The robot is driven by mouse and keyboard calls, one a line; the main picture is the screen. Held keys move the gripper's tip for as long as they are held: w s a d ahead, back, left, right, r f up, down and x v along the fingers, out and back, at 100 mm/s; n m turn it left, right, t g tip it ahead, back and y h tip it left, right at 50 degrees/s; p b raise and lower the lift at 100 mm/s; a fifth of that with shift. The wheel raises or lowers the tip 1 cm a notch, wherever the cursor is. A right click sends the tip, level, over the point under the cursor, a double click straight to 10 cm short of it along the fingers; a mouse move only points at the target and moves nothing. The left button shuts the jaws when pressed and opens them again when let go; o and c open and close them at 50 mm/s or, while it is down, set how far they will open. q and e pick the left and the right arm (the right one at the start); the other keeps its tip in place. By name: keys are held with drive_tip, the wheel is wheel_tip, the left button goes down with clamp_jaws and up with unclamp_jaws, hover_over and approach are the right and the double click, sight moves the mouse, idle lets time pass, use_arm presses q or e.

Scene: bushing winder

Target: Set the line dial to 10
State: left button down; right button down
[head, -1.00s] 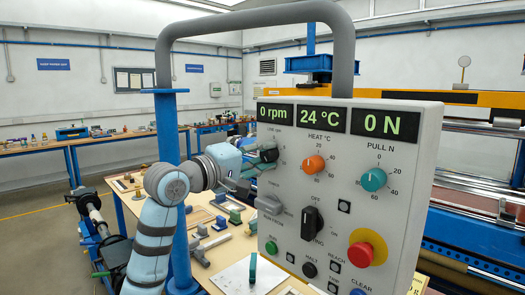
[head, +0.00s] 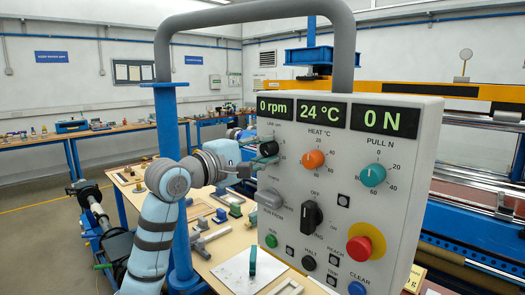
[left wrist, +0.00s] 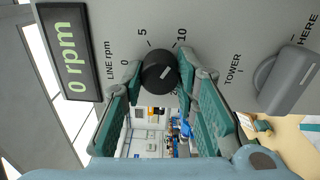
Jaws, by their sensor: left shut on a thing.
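The line dial is a small black round knob (left wrist: 160,72) on the grey control panel (left wrist: 225,25), with marks for 0, 5 and 10 around it. Its pale pointer mark is small, and I cannot tell exactly what it points at. In the head view the line dial (head: 269,148) sits at the panel's left, below the green "0 rpm" display (head: 275,107). My left gripper (head: 258,161) reaches it from the left. In the left wrist view the fingers of my left gripper (left wrist: 161,88) are on both sides of the knob, shut on it. My right gripper is out of view.
The orange heat dial (head: 313,159) and teal pull dial (head: 372,175) are to the right. The grey tower lever (head: 270,198) and black selector (head: 312,214) are below. A blue post (head: 168,125) stands left of the panel. A wooden bench (head: 215,265) lies behind with small parts.

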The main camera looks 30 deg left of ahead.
use_arm(q)
drive_tip(key=shift+f, duration=0.1)
drive_tip(key=c, duration=1.3)
unclamp_jaws()
drive_tip(key=shift+a, duration=0.1)
drive_tip(key=shift+s, duration=0.15)
drive_tip(key=shift+s+a, duration=0.2)
drive_tip(key=shift+s, duration=0.15)
drive_tip(key=v, duration=1)
drive_tip(key=shift+s, duration=0.4)
drive_tip(key=shift+s+a, duration=0.1)
drive_tip(key=shift+a, duration=0.1)
